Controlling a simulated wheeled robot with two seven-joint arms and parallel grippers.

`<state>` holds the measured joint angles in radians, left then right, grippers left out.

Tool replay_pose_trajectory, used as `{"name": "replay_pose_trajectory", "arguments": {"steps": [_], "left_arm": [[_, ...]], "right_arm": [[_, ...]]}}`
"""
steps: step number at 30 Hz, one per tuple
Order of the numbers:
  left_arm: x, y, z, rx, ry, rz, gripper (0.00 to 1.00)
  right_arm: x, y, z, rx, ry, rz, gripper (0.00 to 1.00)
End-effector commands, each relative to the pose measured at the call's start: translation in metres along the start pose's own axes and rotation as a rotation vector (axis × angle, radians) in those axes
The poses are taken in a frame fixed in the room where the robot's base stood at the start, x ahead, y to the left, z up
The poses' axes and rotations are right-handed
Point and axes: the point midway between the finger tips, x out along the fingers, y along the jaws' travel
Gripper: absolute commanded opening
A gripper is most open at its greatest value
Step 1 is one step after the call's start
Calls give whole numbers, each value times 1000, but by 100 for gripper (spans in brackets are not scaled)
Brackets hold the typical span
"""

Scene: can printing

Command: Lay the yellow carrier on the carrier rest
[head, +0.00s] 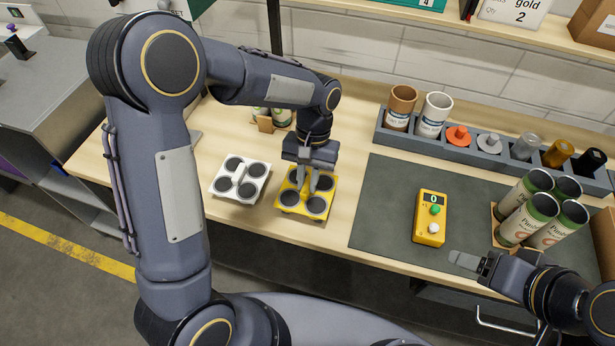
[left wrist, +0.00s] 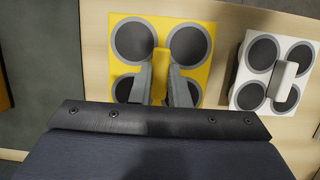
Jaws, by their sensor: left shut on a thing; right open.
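The yellow carrier (head: 292,208) is a square plate with dark round cups and a middle handle. It is at the front edge of the wooden table, left of the dark mat. My left gripper (head: 312,187) is over its middle, shut on the handle. The yellow carrier also shows in the left wrist view (left wrist: 160,30), with the fingers (left wrist: 160,82) on either side of its handle. I cannot tell whether it touches the table. My right gripper (head: 465,262) is open and empty over the mat's front edge. I cannot make out a carrier rest.
A white carrier (head: 241,196) stands just left of the yellow one. A yellow device (head: 430,218) with buttons is on the dark mat (head: 380,210). Several cans (head: 525,225) stand at the right. A grey rack (head: 460,150) with cups and caps runs along the back.

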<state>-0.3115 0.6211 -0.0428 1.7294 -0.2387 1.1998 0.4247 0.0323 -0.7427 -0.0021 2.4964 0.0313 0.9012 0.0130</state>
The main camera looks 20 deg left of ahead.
Motion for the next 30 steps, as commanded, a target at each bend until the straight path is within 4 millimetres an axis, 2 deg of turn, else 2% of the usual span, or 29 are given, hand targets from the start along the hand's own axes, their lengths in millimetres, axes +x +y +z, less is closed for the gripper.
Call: {"name": "replay_pose_trajectory", "arguments": {"steps": [12,22,23,24,28,30], "left_arm": [[13,0,-4,0,-1,0,0],[14,0,-4,0,0,0,0],[14,0,-4,0,0,0,18],[14,0,-4,0,0,0,23],[14,0,-4,0,0,0,40],[14,0,-4,0,0,0,41]], "right_arm": [[8,4,4,0,0,0,65],[8,4,4,0,0,0,65],[8,4,4,0,0,0,65],[8,4,4,0,0,0,65],[8,4,4,0,0,0,65],[8,4,4,0,0,0,65]]}}
